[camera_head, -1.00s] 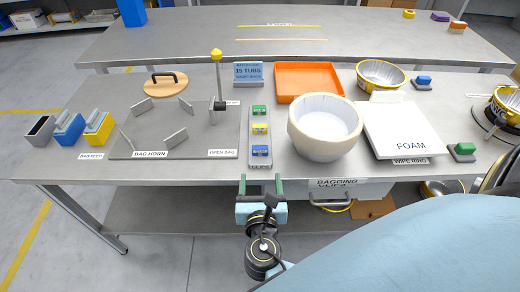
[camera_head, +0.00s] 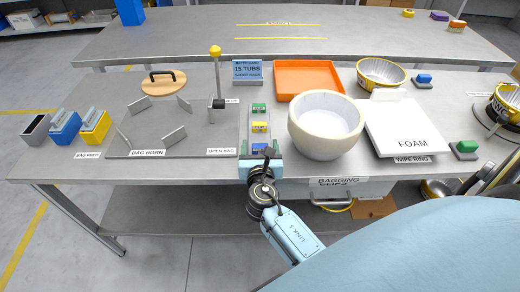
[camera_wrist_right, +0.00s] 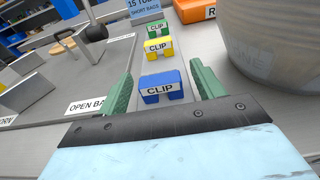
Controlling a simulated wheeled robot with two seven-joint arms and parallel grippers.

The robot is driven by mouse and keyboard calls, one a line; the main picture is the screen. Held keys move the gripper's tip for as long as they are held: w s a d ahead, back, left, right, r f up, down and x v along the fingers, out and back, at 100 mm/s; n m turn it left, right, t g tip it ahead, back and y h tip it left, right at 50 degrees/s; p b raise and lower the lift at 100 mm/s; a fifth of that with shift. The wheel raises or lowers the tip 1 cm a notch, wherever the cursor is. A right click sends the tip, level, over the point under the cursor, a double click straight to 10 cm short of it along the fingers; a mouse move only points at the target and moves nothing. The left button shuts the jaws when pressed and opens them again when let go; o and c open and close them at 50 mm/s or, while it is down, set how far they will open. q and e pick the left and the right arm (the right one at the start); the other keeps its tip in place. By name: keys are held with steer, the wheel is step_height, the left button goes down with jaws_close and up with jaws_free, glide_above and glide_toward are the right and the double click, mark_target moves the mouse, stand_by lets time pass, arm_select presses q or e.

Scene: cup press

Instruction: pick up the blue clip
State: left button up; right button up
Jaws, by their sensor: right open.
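The blue clip (camera_head: 259,147) is the nearest of three clips in a row on a narrow grey strip; my gripper partly hides it in the head view. In the right wrist view the blue clip (camera_wrist_right: 162,87) stands between the two green fingers, with a gap on each side. My right gripper (camera_head: 261,160) is open and empty at the near end of the strip; its fingers also show in the wrist view (camera_wrist_right: 161,92). The yellow clip (camera_head: 260,127) and the green clip (camera_head: 259,109) stand behind the blue one. My left gripper is not in view.
A large cream tub (camera_head: 325,126) stands close to the right of the strip. The bag horn plate (camera_head: 190,140) with upright flaps lies to the left. An orange tray (camera_head: 308,78) and a 15 TUBS sign (camera_head: 247,72) are behind. A white foam block (camera_head: 405,128) lies farther right.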

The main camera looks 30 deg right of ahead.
steer(key=c, duration=1)
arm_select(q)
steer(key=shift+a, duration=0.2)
arm_select(e)
steer(key=shift+c, duration=0.2)
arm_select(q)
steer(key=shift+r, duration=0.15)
arm_select(e)
steer(key=shift+r, duration=0.1)
